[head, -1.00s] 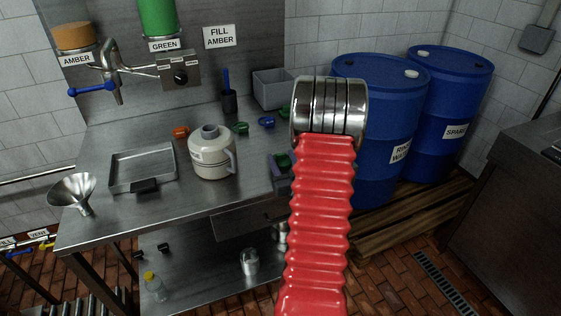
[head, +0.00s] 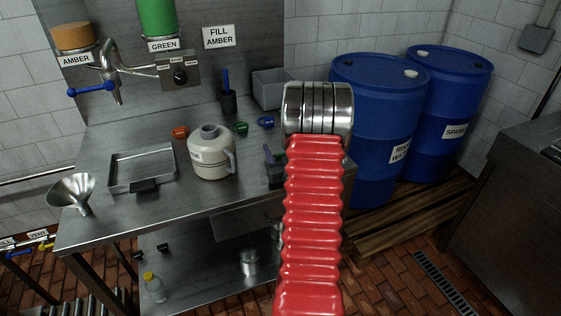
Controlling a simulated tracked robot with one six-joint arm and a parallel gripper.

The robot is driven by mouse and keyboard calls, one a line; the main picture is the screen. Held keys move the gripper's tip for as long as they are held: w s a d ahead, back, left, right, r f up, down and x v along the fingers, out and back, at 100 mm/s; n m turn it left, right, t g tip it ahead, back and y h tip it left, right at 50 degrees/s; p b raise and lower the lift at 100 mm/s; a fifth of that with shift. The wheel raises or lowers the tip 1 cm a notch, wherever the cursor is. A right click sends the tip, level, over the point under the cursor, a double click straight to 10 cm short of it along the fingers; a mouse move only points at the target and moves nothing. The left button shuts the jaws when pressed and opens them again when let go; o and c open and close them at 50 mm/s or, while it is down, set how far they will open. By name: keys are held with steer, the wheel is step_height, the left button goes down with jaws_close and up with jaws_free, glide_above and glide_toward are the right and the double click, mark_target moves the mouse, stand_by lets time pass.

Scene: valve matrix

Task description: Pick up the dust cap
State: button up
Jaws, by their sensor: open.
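Several small coloured caps lie on the steel table: an orange cap (head: 180,132) left of the jug, a green cap (head: 240,128) and a blue cap (head: 265,123) right of it. I cannot tell which is the dust cap. My red ribbed arm with its chrome wrist stands in front of the table's right end and hides what lies behind it. A dark part of my gripper (head: 272,167) shows just left of the arm, in front of the blue cap in the picture. The gripper is open; its other finger and the space between are hidden.
A cream jug (head: 211,153), a steel tray (head: 113,188) and a funnel (head: 72,193) stand on the table. A dark pen cup (head: 229,101) and a grey bin (head: 254,88) are at the back. Blue drums (head: 372,100) stand right.

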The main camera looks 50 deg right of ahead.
stand_by(0.5)
steer(key=c, duration=1.1)
steer(key=shift+r, duration=0.1)
step_height(320, 180, up, 10)
steer(key=shift+f, duration=0.1)
stand_by(0.8)
